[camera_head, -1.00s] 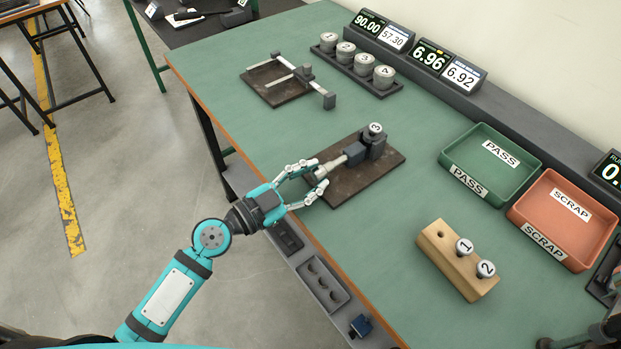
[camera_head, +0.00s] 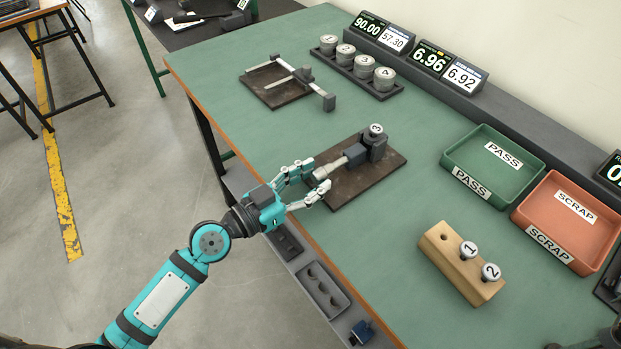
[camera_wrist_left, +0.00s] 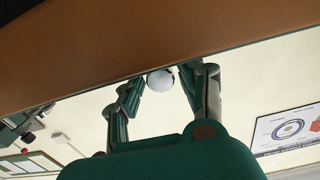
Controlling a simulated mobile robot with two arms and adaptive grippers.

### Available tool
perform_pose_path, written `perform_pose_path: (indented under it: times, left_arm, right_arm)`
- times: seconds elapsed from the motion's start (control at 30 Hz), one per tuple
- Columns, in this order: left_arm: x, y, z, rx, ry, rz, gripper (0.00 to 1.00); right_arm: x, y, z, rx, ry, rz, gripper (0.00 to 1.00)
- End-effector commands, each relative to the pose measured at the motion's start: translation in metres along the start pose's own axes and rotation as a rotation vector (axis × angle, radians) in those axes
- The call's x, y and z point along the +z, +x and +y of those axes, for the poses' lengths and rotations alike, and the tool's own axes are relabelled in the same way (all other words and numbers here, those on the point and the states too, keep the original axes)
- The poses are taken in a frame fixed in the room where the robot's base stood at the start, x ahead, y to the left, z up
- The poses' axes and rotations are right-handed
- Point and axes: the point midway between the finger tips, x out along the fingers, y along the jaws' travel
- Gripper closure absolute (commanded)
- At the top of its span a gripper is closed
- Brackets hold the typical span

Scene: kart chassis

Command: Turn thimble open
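The thimble (camera_head: 325,173) is the light grey end of a gauge (camera_head: 355,155) that lies on a dark brown plate (camera_head: 385,171). It points towards the front edge of the green bench. My left gripper (camera_head: 317,175) is open at the thimble's end, one finger on each side. In the left wrist view a round whitish end (camera_wrist_left: 160,80), likely the thimble's, shows between the open fingers, with gaps beside it; contact cannot be told. A knob marked 3 (camera_head: 376,129) stands at the gauge's far end. My right gripper is not recognisable in view.
A wooden block (camera_head: 446,264) with knobs 1 and 2 stands to the right. A green PASS tray (camera_head: 451,157) and an orange SCRAP tray (camera_head: 522,214) lie behind it. Another plate with a grey fixture (camera_head: 284,94) lies to the left. A rack (camera_head: 385,94) holds several numbered weights.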

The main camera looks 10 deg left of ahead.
Motion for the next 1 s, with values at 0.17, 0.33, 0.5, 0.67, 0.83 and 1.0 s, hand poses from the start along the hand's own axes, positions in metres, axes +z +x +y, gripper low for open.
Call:
perform_pose_path:
  times: [0.17,0.33,0.5,0.67,0.83,1.0]
  left_arm:
    - [0.0,-0.001,0.0,0.0,0.0,0.0,0.62]
    - [0.001,-0.014,0.0,0.001,0.003,-0.003,0.62]
    - [0.002,-0.041,0.001,0.002,0.0,-0.005,0.62]
    - [0.002,-0.065,0.001,0.0,-0.003,-0.005,0.62]
    - [0.001,-0.094,0.001,-0.003,-0.005,-0.002,0.62]
    - [0.001,-0.112,0.0,-0.001,-0.004,-0.001,0.62]
  right_arm:
    - [-0.001,0.0,-0.002,-0.002,-0.001,0.001,0.26]
    - [0.0,0.0,-0.001,-0.001,-0.001,0.0,0.26]
    - [0.0,0.0,-0.001,-0.001,0.0,0.0,0.26]
    - [0.0,0.0,0.0,0.0,0.0,-0.001,0.26]
    - [0.001,0.0,0.0,0.0,0.0,-0.001,0.26]
    - [0.001,0.0,0.0,0.0,0.0,-0.001,0.26]
